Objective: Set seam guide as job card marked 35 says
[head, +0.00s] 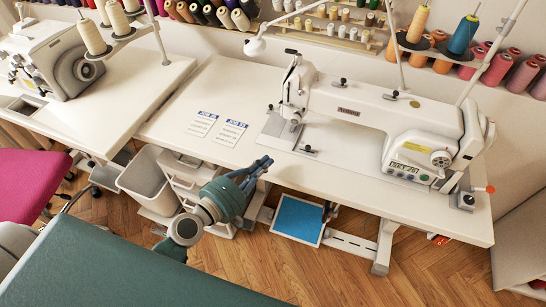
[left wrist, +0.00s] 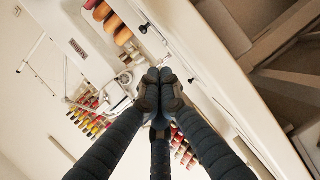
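Two white job cards with blue headers lie on the table left of the sewing machine (head: 352,108): a left card (head: 203,123) and a right card (head: 230,132). Their numbers are too small to read surely. A small metal piece with a dark knob (head: 306,150), perhaps the seam guide, sits on the table near the machine's needle end. A small panel reading something like "SET 25" (head: 410,173) is on the machine's right end. My left gripper (head: 262,164) is at the table's front edge, below the cards; its fingertips meet in the left wrist view (left wrist: 160,82), with nothing seen between them. My right gripper is out of view.
A second machine (head: 55,62) stands on the table at left. Thread spools (head: 464,36) rise behind the main machine. Below the table are a grey bin (head: 150,180) and a blue panel (head: 298,218). A green surface (head: 110,268) fills the lower left.

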